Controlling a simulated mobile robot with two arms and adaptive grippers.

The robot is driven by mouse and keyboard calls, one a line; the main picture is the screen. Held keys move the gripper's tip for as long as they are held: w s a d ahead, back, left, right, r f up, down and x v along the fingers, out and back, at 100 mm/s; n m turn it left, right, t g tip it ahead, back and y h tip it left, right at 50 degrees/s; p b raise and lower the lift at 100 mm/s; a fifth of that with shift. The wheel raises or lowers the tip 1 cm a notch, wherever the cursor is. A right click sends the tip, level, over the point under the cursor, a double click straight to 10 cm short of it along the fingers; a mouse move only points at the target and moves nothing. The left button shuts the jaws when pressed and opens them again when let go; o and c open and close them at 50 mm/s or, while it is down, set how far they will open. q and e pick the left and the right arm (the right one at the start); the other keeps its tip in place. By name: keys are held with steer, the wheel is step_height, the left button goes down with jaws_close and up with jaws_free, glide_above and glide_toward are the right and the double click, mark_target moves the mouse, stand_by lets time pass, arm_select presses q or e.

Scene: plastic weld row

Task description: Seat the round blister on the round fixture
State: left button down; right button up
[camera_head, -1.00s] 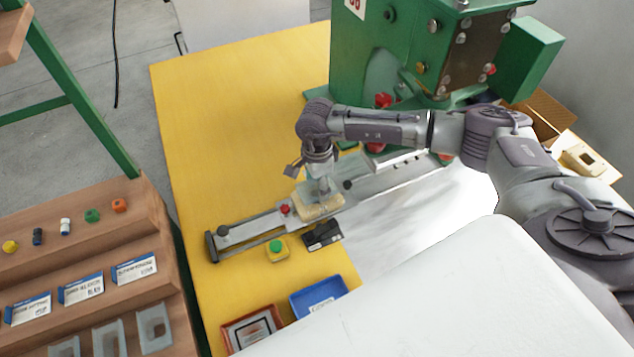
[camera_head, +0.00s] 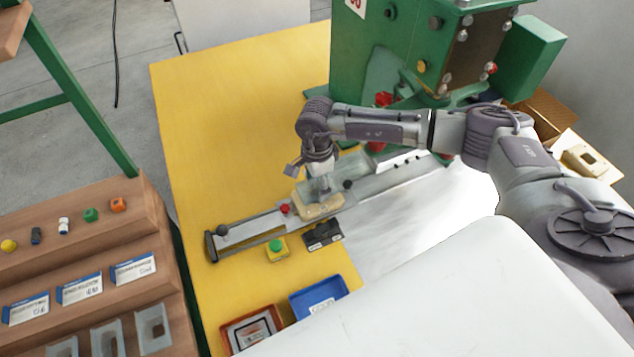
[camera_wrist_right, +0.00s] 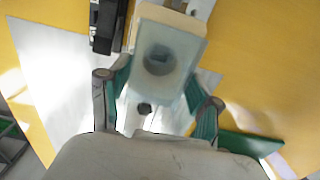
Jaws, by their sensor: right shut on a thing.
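The round blister (camera_wrist_right: 165,52) is a clear, pale piece with a dark round recess, seen between my fingers in the right wrist view. My right gripper (camera_head: 320,184) is shut on it. The round fixture (camera_head: 318,209) is a cream block on the metal slide (camera_head: 250,230), directly under the gripper in the head view. The blister is over the fixture. I cannot tell whether they touch, because the fingers and the blister's clear walls blur that spot. My left gripper is out of view.
A green press (camera_head: 400,50) stands behind. A red button (camera_head: 285,208) and a black knob (camera_head: 347,184) flank the fixture. A green button box (camera_head: 276,249), a black block (camera_head: 322,235), a blue tray (camera_head: 319,297) and a red tray (camera_head: 252,328) lie in front. The yellow table's left is clear.

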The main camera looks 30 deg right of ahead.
steer(key=shift+f+b, duration=1.25)
steer(key=shift+f, duration=0.2)
stand_by(0.6)
steer(key=o, duration=1)
steer(key=c, duration=0.4)
steer(key=shift+r, duration=0.1)
steer(key=shift+c, duration=0.2)
steer(key=shift+r+p, duration=2.1)
steer(key=shift+r, duration=1.4)
steer(key=shift+f, duration=0.1)
